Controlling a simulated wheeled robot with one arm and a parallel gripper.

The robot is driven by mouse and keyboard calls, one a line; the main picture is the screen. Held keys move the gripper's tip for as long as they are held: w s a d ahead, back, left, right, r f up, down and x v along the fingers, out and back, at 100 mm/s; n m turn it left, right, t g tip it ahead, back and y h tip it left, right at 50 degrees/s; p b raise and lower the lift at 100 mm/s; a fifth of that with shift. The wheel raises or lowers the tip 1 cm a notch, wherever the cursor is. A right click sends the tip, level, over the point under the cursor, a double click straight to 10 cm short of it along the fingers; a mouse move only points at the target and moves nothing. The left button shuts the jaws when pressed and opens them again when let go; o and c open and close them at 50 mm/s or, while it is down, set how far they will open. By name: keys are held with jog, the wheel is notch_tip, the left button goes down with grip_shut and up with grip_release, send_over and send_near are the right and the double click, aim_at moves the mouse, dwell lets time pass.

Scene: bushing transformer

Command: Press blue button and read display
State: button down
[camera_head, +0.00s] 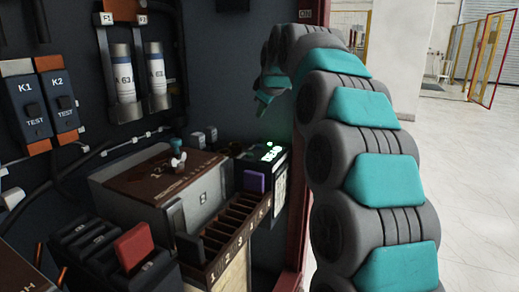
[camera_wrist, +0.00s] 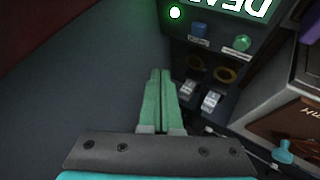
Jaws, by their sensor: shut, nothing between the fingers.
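The device with the display (camera_wrist: 245,8) is at the top of the wrist view, its bright letters turned over and partly cut off. In the head view the lit green display (camera_head: 272,153) appears to read "DEAD". A dark blue button (camera_wrist: 199,31) sits just below the display in the wrist view, with a green button (camera_wrist: 242,42) to its right. My gripper (camera_wrist: 160,73) is shut and empty, its green fingertips below and left of the blue button and apart from it. In the head view my gripper (camera_head: 263,108) hangs above and left of the display. The blue button is not discernible there.
Two toggle switches (camera_wrist: 212,101) and round ring sockets (camera_wrist: 226,75) lie beside my fingers. A brown-topped box (camera_head: 165,175) and a slotted rack (camera_head: 235,225) stand left of the display. A dark red cabinet edge (camera_head: 296,215) is close to my arm.

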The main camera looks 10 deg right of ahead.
aim_at(262, 146)
jog(key=shift+f+b, duration=1.8)
jog(key=shift+f, duration=1.7)
jog(key=shift+f, duration=0.1)
jog(key=shift+f, duration=0.3)
jog(key=shift+f+b, duration=0.3)
jog(key=shift+f, duration=0.15)
jog(key=shift+r, duration=0.1)
jog(key=shift+r+p, duration=0.55)
jog(key=shift+r, duration=0.25)
jog(key=shift+r+p, duration=1.5)
jog(key=shift+r, duration=1.05)
